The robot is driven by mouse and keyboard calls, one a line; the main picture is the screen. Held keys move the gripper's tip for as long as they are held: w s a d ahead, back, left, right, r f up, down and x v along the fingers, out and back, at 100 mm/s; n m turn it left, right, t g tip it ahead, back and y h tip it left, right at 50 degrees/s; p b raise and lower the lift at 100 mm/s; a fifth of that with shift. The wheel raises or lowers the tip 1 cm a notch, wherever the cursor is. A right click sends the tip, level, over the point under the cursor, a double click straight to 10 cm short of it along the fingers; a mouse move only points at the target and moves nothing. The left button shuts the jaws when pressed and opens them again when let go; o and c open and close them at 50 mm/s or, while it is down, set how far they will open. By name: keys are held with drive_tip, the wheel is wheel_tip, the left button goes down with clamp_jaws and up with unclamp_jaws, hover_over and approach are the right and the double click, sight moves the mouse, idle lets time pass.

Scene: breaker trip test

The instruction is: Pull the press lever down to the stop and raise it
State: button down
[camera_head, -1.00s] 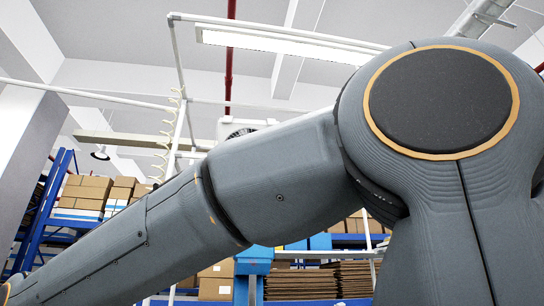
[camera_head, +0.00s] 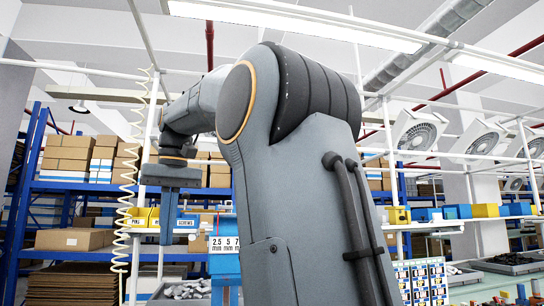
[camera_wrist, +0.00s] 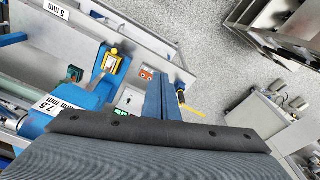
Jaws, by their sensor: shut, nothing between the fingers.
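My gripper (camera_head: 168,236) hangs fingers-down at the left of centre in the head view, below my bent arm. Its two blue fingers are together with nothing between them; they also show in the wrist view (camera_wrist: 162,84). A blue machine, seemingly the press, (camera_head: 224,262) with millimetre labels stands just right of the gripper in the head view. Blue parts with a 7.5 mm label (camera_wrist: 62,104) lie left of the fingers in the wrist view. I cannot surely pick out the press lever; my arm hides part of the area.
Yellow and blue bins (camera_head: 145,217) and a coiled hose (camera_head: 126,215) are behind. Grey floor (camera_wrist: 215,60) is open beyond.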

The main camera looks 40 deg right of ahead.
drive_tip(key=s+d+r+m+p, duration=0.1)
drive_tip(key=s+d+r+p, duration=0.4)
drive_tip(key=r, duration=0.4)
drive_tip(key=s+d+r+m+h+p, duration=0.15)
drive_tip(key=d+r+p, duration=0.25)
drive_tip(key=d+r, duration=0.4)
drive_tip(key=s+d+r+m+y+p, duration=0.15)
drive_tip(key=s+d+r+p, duration=0.3)
drive_tip(key=r, duration=0.55)
drive_tip(key=shift+g+h, duration=0.3)
drive_tip(key=shift+h, duration=0.2)
drive_tip(key=f, duration=0.4)
drive_tip(key=d+f, duration=0.1)
drive_tip(key=f, duration=0.3)
drive_tip(key=d+f, duration=0.1)
drive_tip(key=f, duration=0.3)
drive_tip(key=shift+s+f, duration=0.15)
drive_tip(key=shift+s+f+p, duration=0.15)
drive_tip(key=shift+f+p, duration=0.15)
drive_tip(key=shift+f, duration=0.35)
